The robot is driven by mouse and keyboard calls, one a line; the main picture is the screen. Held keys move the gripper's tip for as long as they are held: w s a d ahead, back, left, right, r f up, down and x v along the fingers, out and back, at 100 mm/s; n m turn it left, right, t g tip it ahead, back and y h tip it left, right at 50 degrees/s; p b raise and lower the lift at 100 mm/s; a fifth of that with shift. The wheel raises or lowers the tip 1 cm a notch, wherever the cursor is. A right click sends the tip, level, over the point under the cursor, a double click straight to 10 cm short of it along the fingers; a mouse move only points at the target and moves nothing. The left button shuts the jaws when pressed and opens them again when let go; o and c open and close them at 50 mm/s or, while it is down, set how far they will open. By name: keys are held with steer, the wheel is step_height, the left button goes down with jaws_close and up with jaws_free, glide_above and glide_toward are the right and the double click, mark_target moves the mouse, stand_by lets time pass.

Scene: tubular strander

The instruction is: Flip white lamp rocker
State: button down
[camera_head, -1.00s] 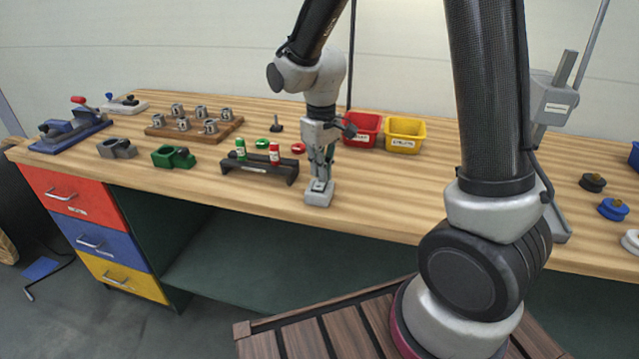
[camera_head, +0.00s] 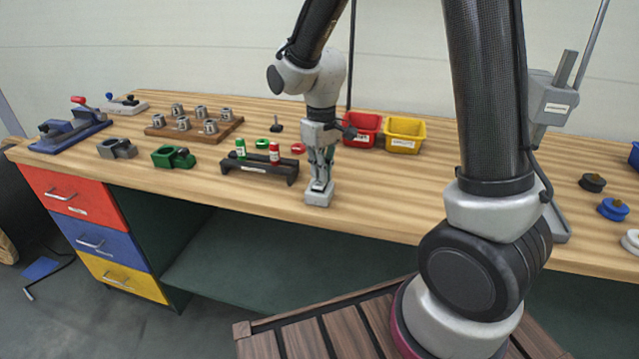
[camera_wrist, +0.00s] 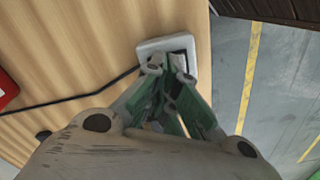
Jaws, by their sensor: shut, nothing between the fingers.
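The lamp switch is a light grey box (camera_head: 318,195) near the front edge of the bench, below my gripper in the head view. In the wrist view its pale housing (camera_wrist: 143,48) lies at the bench edge, and part of the white rocker (camera_wrist: 181,44) shows between and beyond the fingertips. My gripper (camera_head: 321,183) points down with its fingertips together at the top of the switch. It also shows in the wrist view (camera_wrist: 168,73), with green fingers and nothing held. The fingers hide part of the rocker, so its tilt and exact contact cannot be told.
A black rack (camera_head: 259,169) with a green and a red cylinder stands left of the switch. Red (camera_head: 361,131) and yellow (camera_head: 404,135) bins stand behind. A black cable (camera_wrist: 75,98) runs from the switch.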

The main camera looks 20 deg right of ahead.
steer(key=shift+r, duration=3.1)
steer(key=s, duration=0.2)
steer(key=d, duration=0.1)
steer(key=shift+s+f+g, duration=0.35)
steer(key=shift+s+g, duration=0.05)
steer(key=s+d+r+m+t, duration=0.5)
steer(key=s+d+r, duration=0.7)
steer(key=s, duration=0.5)
steer(key=shift+d+r, duration=0.4)
steer(key=shift+d, duration=0.5)
steer(key=shift+s, duration=0.1)
